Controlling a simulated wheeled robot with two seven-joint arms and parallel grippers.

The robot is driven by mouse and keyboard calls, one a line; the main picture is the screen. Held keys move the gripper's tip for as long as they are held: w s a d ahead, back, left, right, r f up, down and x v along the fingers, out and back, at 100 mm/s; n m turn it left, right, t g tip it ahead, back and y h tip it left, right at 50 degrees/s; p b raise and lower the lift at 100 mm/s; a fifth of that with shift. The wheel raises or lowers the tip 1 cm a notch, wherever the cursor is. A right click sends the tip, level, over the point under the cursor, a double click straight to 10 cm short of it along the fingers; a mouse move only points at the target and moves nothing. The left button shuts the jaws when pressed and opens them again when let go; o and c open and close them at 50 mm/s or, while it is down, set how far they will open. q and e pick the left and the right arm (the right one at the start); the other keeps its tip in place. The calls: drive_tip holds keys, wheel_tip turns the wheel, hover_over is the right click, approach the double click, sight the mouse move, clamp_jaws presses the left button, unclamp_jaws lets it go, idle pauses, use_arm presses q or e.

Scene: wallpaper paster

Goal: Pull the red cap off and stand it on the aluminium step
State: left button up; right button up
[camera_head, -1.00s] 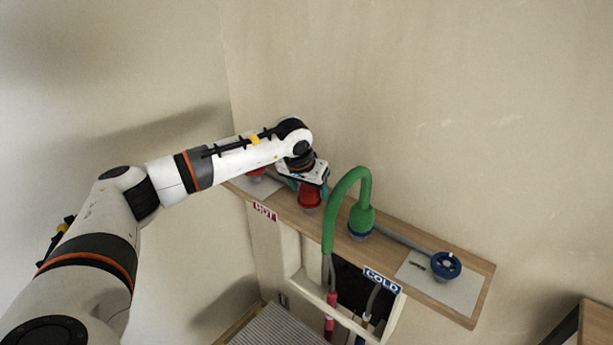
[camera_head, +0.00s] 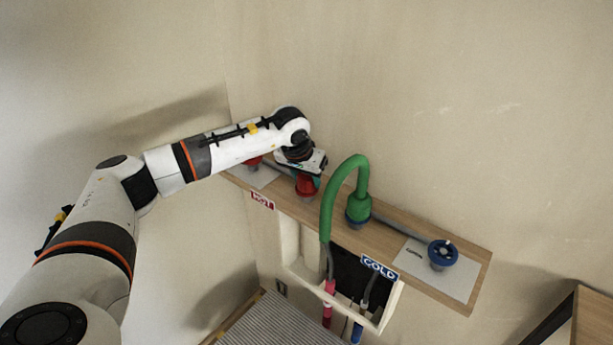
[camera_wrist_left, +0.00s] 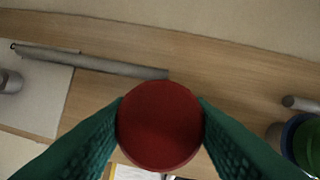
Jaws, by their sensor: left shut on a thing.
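The red cap (camera_head: 306,187) is at the wooden shelf, left of the green hose. My left gripper (camera_head: 305,178) is above it with its fingers down around it. In the left wrist view the round red top of the cap (camera_wrist_left: 160,125) sits between the two green fingertips, which press on its sides. The gripper is shut on the cap. What lies under the cap is mostly hidden, so I cannot tell whether it is still seated. The aluminium step (camera_head: 265,325), grey and ribbed, is low at the bottom of the head view. My right gripper is not in view.
A green hose (camera_head: 328,210) arches up beside the cap. A blue valve wheel (camera_head: 442,254) is at the shelf's right end, a red one (camera_head: 253,162) at its left. HOT (camera_head: 262,201) and COLD (camera_head: 379,268) labels flank an open wall box. The wall is close behind.

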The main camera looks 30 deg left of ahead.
use_arm(q)
drive_tip(key=shift+w+r+p, duration=0.1)
drive_tip(key=shift+r+p, duration=0.25)
drive_tip(key=shift+r, duration=0.9)
drive_tip(key=shift+r+p, duration=0.45)
drive_tip(key=shift+p, duration=0.1)
drive_tip(key=shift+r+p, duration=0.35)
drive_tip(key=shift+r, duration=0.25)
drive_tip(key=shift+r+p, duration=1.2)
drive_tip(key=shift+r, duration=0.8)
drive_tip(key=shift+s+f, duration=0.15)
drive_tip(key=shift+s, duration=0.05)
